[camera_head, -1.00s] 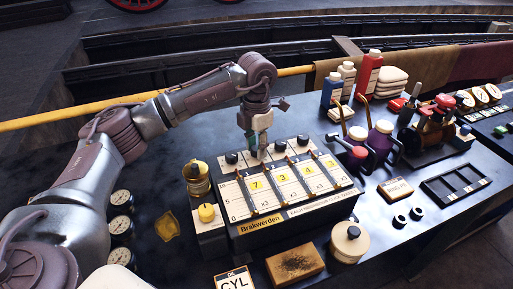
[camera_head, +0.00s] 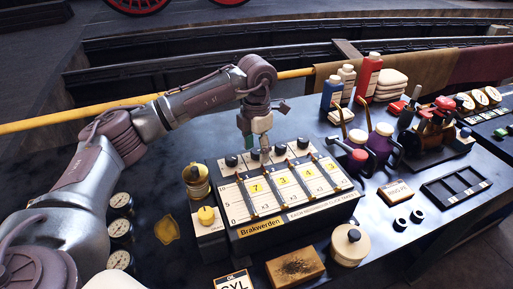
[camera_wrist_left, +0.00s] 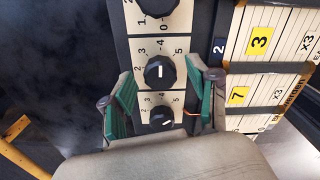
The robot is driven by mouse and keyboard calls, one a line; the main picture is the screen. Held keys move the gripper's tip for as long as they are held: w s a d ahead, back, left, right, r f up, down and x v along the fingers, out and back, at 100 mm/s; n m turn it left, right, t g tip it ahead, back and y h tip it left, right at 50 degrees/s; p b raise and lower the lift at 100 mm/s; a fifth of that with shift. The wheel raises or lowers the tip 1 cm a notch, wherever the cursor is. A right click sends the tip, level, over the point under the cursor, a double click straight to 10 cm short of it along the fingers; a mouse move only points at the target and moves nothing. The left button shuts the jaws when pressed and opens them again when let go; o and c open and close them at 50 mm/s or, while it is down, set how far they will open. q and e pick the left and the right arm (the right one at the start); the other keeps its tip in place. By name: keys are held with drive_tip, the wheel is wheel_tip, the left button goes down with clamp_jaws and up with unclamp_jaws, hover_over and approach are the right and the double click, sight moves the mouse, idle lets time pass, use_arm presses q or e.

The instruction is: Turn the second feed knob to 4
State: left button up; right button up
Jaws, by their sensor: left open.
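The feed box (camera_head: 290,215) stands on the dark bench with a row of black knobs along its back edge. My left gripper (camera_head: 257,152) points down over this row and is open. In the left wrist view its green-padded fingers (camera_wrist_left: 162,78) stand on either side of the second feed knob (camera_wrist_left: 160,70), with gaps between pads and knob. In the head view the gripper partly hides the second knob.
A brass oiler (camera_head: 196,180) and a yellow knob (camera_head: 206,215) stand left of the box. A round cream tin (camera_head: 349,244) and a brown block (camera_head: 295,267) lie in front. Bottles (camera_head: 331,92) and a lever stand (camera_head: 435,130) are to the right.

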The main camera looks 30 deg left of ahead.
sight(256, 151)
use_arm(q)
wheel_tip(256, 151, up, 12)
idle(0.6)
